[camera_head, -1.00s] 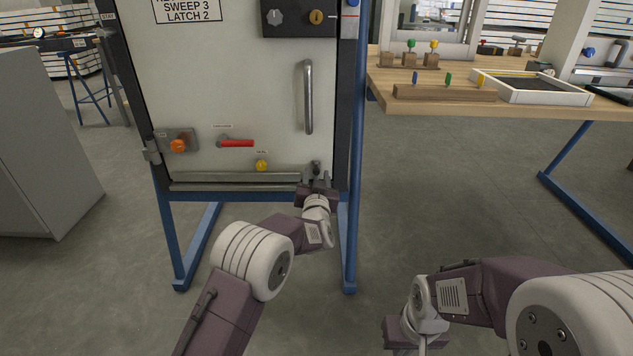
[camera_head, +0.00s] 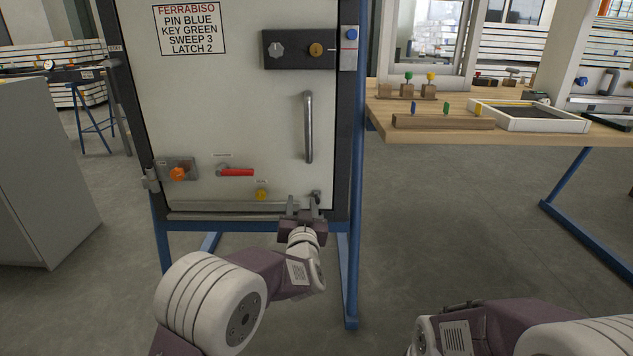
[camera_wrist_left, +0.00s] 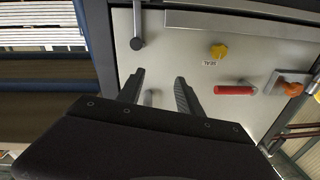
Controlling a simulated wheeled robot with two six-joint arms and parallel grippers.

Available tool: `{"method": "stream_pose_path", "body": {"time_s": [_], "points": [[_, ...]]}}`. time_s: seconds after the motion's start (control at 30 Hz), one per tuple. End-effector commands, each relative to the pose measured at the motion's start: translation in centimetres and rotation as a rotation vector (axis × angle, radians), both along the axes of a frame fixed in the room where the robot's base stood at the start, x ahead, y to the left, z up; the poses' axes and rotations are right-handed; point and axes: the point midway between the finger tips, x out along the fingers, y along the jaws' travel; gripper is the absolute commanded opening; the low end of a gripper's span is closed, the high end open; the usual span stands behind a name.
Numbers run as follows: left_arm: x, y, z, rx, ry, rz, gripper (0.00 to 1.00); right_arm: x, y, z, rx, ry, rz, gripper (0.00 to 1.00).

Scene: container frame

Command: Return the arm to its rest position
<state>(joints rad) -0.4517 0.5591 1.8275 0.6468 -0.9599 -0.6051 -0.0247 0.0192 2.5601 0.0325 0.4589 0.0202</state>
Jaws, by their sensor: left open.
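My left gripper (camera_head: 303,207) is open in front of the lower right part of a pale cabinet door (camera_head: 240,120). I see no object held. My right arm (camera_head: 455,337) shows at the bottom right; its gripper is out of view.
The door carries a vertical handle (camera_head: 308,127), a red lever (camera_head: 237,172), an orange knob (camera_head: 177,174) and a yellow knob (camera_head: 261,194). A wooden workbench (camera_head: 450,132) with a white tray (camera_head: 530,115) stands right. A grey cabinet (camera_head: 40,170) stands left. Floor between is clear.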

Motion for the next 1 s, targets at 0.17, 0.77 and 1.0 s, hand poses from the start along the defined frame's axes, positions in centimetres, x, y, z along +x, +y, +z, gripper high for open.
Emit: {"method": "stream_pose_path", "body": {"time_s": [0.17, 0.77, 1.0], "points": [[-1.8, 10.1, 13.4, 0.015, 0.023, 0.095, 0.43, 0.0, 0.0, 9.9, 0.0, -0.001, 0.0, 0.0], [-33.4, 13.9, -5.9, -0.176, 1.399, 0.023, 0.43, 0.0, 0.0, 16.1, 0.0, 0.0, 0.0, 0.0], [-35.6, 14.0, 1.8, -0.23, 1.489, 0.085, 0.43, 0.1, 0.0, 24.0, 0.0, -0.001, 0.0, 0.0]]}}
